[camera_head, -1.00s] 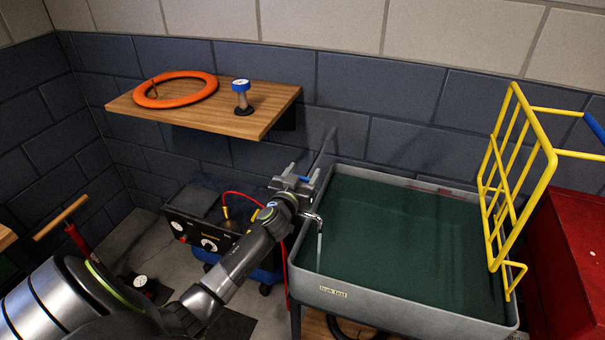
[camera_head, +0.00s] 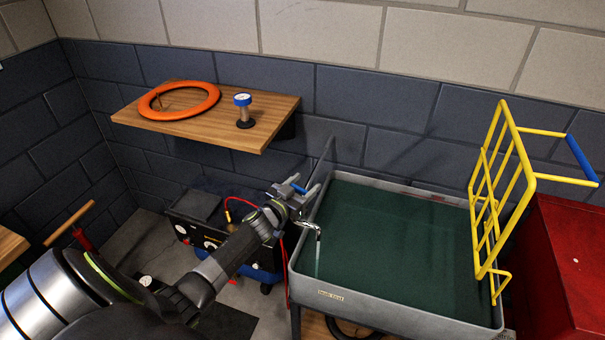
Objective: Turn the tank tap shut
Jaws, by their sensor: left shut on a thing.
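The grey test tank (camera_head: 400,315) stands right of centre, filled with dark green water. The tap's chrome spout (camera_head: 309,224) curves over the tank's left rim, and a thin pale stream hangs from it to the water. My left gripper (camera_head: 300,187) is at the tank's back left corner, shut on the tap's blue lever (camera_head: 299,189). Only a short blue piece of the lever shows between the fingers; the tap's body is mostly hidden by the gripper and wrist. My right gripper is out of view.
A wooden shelf (camera_head: 215,127) on the wall holds an orange ring (camera_head: 180,113) and a blue-topped gauge (camera_head: 243,110). A black compressor (camera_head: 190,230) with a red hose sits behind my arm. A yellow rack (camera_head: 490,190) stands at the tank's right side, beside a red cabinet (camera_head: 565,265).

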